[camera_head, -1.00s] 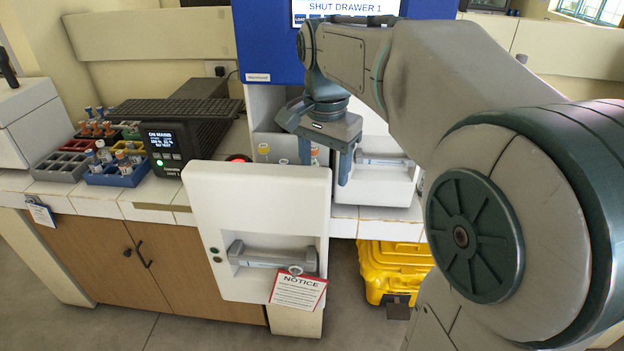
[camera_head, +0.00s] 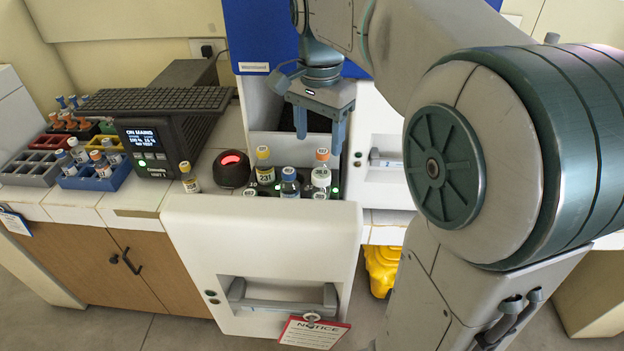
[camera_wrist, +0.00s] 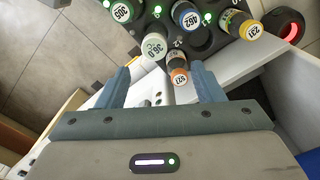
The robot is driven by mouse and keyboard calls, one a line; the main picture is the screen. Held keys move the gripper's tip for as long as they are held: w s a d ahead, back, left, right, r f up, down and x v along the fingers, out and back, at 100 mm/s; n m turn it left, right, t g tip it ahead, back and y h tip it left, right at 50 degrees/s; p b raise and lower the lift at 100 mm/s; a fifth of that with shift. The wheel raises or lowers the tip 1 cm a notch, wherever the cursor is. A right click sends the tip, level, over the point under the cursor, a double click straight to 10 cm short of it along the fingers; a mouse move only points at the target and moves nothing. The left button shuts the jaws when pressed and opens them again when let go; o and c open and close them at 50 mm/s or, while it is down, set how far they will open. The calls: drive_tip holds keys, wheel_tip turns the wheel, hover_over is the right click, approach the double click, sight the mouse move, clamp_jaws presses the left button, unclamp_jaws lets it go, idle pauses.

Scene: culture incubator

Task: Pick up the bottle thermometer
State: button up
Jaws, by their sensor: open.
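The bottle thermometer (camera_wrist: 154,47) appears to be the pale-capped bottle marked 36.0 °C in the wrist view. My gripper (camera_head: 320,132) is open and empty above the back of the drawer, higher than the bottles. In the wrist view my gripper (camera_wrist: 160,75) has its fingers apart. The thermometer lies just beyond them, with the orange-capped bottle (camera_wrist: 178,76) nearer, between the finger lines.
Close neighbours are a yellow-capped bottle (camera_head: 264,168), a blue-capped bottle (camera_head: 289,183) and a green-capped bottle (camera_wrist: 122,12). A notice (camera_head: 314,332) hangs from the drawer handle.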

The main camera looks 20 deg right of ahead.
sight(321, 189)
wheel_tip(321, 189, down, 8)
drive_tip(key=shift+s+a+r, duration=0.1)
drive_tip(key=shift+s+d+f+p, duration=0.15)
drive_tip(key=shift+d+f, duration=0.05)
drive_tip(key=shift+f, duration=1.25)
drive_tip(key=shift+s+d+f+p, duration=0.1)
drive_tip(key=shift+d+f+p, duration=0.05)
drive_tip(key=shift+f, duration=1.3)
drive_tip(key=c, duration=1.1)
